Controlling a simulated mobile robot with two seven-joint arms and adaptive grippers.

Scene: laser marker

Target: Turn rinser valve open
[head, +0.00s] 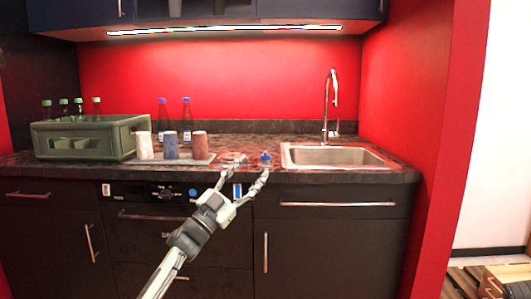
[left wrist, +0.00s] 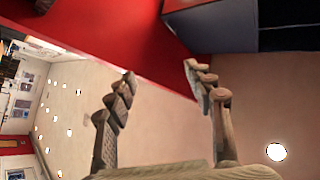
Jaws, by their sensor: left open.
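A small blue-topped fitting (head: 266,156) stands on the counter left of the sink. It may be the rinser valve, but it is too small to tell, and so is its turned position. My left gripper (head: 253,167) is open and empty, with its fingertips at the counter's front edge, close to the fitting in the picture. I cannot tell if a finger touches it. The left wrist view shows the two fingers (left wrist: 160,73) spread apart with nothing between them; the fitting does not show there. My right gripper is not in view.
A sink (head: 335,156) with a tall tap (head: 326,105) is on the right. On the left, a tray (head: 190,160) holds three cups beside a green crate (head: 85,143) with bottles. Two blue bottles (head: 186,118) stand behind. Dark cabinets (head: 330,235) lie below the counter.

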